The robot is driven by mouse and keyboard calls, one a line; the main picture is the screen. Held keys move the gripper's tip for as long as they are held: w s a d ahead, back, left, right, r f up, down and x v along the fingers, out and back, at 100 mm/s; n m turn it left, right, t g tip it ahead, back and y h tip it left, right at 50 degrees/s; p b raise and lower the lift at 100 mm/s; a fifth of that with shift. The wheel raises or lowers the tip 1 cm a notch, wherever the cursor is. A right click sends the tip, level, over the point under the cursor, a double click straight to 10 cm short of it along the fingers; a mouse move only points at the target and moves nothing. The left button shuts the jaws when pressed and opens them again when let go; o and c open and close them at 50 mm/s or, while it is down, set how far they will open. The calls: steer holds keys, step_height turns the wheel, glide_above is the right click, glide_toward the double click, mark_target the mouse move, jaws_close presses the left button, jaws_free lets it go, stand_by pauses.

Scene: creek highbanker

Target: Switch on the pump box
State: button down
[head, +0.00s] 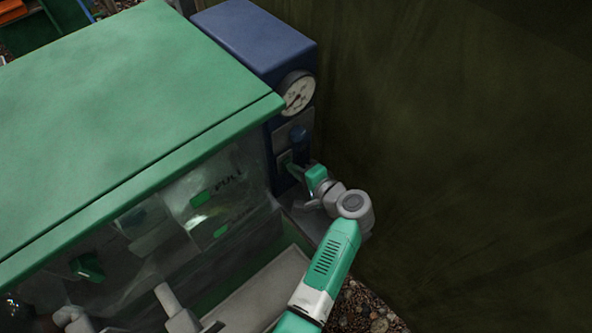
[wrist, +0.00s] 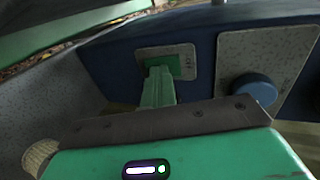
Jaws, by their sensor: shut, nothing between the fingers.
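The pump box is a dark blue box (head: 255,38) with a round white dial gauge (head: 298,92) on its front. In the wrist view its blue face (wrist: 215,52) carries a pale plate with a green switch (wrist: 183,66). To the right is a second speckled plate with a round blue knob (wrist: 254,88). My gripper (head: 289,166) is at the box's lower front. In the wrist view my green fingers (wrist: 158,74) are together, empty, and overlap the switch's left part. I cannot tell whether they touch it.
A large green-lidded cabinet (head: 120,110) stands close on the left, with a clear front panel marked PULL (head: 228,178). A dark wall or bank fills the right side. Gravel (head: 365,312) lies below, and a pale trough (head: 262,290) is under the cabinet.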

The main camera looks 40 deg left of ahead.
steer(key=p+v, duration=0.3)
steer(key=v, duration=1.1)
